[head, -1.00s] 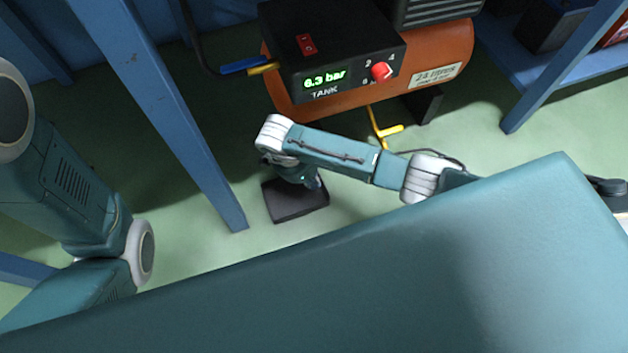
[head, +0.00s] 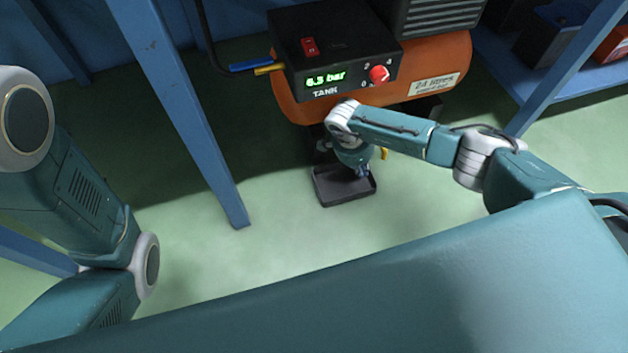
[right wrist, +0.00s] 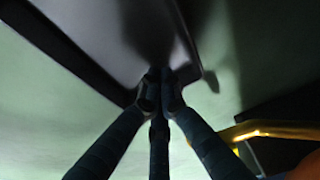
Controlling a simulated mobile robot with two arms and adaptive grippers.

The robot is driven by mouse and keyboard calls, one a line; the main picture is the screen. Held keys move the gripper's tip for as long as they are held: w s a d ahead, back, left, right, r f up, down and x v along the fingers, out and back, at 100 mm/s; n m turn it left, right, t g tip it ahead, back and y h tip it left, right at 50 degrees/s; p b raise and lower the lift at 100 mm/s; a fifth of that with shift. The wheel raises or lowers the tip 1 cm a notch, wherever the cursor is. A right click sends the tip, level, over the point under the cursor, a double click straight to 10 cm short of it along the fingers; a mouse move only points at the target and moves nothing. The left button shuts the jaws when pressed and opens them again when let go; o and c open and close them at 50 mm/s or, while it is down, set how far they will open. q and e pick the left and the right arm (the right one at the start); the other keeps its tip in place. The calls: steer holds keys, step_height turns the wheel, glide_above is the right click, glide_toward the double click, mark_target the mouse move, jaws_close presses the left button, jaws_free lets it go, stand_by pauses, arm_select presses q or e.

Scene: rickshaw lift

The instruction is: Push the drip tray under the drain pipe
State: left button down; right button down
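The drip tray (head: 345,197) is a shallow dark square tray on the green floor in front of the orange tank. My right gripper (head: 363,172) reaches down to the tray and partly covers it. In the right wrist view its fingers (right wrist: 158,82) are together at the tips, close against the tray (right wrist: 110,30); contact is hard to tell. The yellow drain pipe (head: 384,153) shows just right of my gripper, mostly hidden behind my arm. In the right wrist view a yellow pipe (right wrist: 255,130) is at the right. My left gripper is out of view.
The orange compressor tank (head: 430,60) with its black control box (head: 335,50) stands above and behind the tray. A blue table leg (head: 190,120) stands left of it. A blue shelf (head: 500,75) is at the right. The floor in front of the tray is clear.

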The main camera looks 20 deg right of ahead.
steer(key=d, duration=0.4)
steer(key=shift+d, duration=0.4)
